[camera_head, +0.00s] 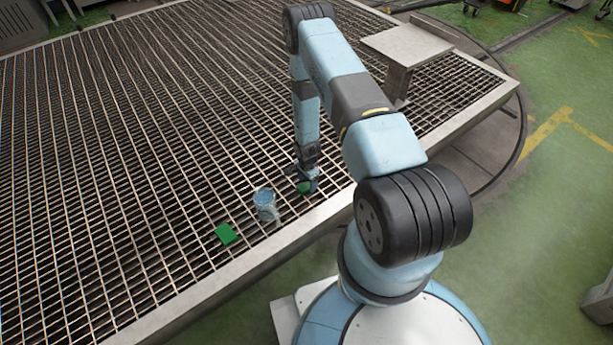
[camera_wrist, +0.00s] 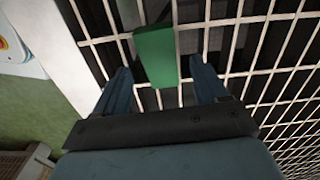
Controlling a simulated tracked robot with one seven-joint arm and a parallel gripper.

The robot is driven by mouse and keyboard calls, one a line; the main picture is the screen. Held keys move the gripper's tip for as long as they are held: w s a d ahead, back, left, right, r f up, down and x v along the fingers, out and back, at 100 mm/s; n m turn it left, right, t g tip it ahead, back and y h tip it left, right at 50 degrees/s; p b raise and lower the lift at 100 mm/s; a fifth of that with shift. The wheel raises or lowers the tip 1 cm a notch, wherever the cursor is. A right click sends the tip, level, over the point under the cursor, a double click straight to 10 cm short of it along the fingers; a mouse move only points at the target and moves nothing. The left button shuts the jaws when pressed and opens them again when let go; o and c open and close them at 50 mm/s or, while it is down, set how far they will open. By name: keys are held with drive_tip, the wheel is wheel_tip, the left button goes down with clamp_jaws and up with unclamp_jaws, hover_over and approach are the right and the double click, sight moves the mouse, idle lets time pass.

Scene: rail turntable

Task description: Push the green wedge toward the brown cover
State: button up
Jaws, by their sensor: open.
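A green block (camera_wrist: 156,56), which may be the green wedge, lies between the two open fingers of my gripper (camera_wrist: 160,92) in the wrist view, near their tips. In the head view, my gripper (camera_head: 306,182) is low over the grating, with a green piece (camera_head: 304,187) partly hidden at its fingers. A second green piece (camera_head: 226,234), flat and square-looking, lies on the grating to the lower left. I cannot tell from shape which piece is the wedge. I cannot make out a brown cover in either view.
A bluish see-through cup (camera_head: 265,200) stands on the grating, left of my gripper. The grating has a pale metal rim (camera_head: 250,258) on the near side. A raised metal plate (camera_head: 407,44) stands at the back right. The grating farther left is clear.

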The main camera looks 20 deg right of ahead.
drive_tip(key=shift+f, duration=1)
